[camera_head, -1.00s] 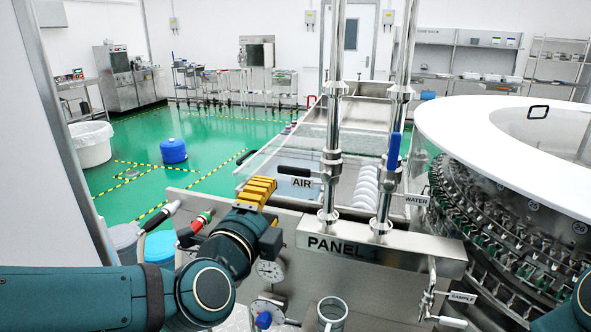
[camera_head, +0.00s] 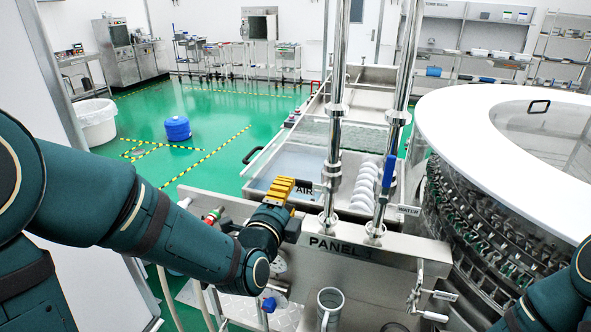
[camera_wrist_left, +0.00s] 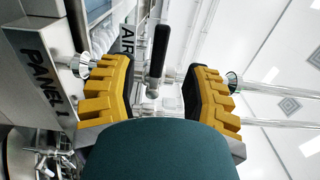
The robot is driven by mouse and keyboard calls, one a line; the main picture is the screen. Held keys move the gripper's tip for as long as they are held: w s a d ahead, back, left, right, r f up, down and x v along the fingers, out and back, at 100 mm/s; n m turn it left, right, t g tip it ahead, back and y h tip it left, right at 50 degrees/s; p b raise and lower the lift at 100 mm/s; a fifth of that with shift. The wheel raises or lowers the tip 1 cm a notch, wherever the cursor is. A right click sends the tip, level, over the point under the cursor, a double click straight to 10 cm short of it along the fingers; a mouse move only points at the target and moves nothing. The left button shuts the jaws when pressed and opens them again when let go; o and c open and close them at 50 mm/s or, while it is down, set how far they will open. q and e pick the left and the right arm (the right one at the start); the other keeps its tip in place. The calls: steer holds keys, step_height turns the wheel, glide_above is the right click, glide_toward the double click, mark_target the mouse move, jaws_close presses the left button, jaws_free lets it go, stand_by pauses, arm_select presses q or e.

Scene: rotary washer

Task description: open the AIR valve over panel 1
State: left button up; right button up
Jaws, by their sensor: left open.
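The AIR label (camera_head: 304,189) sits on the left steel pipe above the panel 1 plate (camera_head: 375,262). My left gripper (camera_head: 283,187), with yellow ridged fingers, is open just left of that pipe and label. In the left wrist view, my left gripper's fingers (camera_wrist_left: 155,88) stand either side of the black AIR valve handle (camera_wrist_left: 160,50), which shows in the gap between them and a little beyond, with the AIR label (camera_wrist_left: 127,40) to its left. The fingers are not closed on it. In the head view the handle is mostly hidden by the gripper. My right gripper is out of view.
A second pipe with a blue handle (camera_head: 389,172) and WATER label (camera_head: 409,210) stands just right. The round washer with its white rim (camera_head: 450,125) fills the right side. A metal cup (camera_head: 330,310) is below the panel. Green floor lies open at back left.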

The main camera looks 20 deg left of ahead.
mark_target(296, 179)
arm_select(q)
steer(key=shift+w+d+p, duration=0.15)
steer(key=shift+w+p, duration=0.15)
steer(key=shift+w, duration=2.7)
jaws_close()
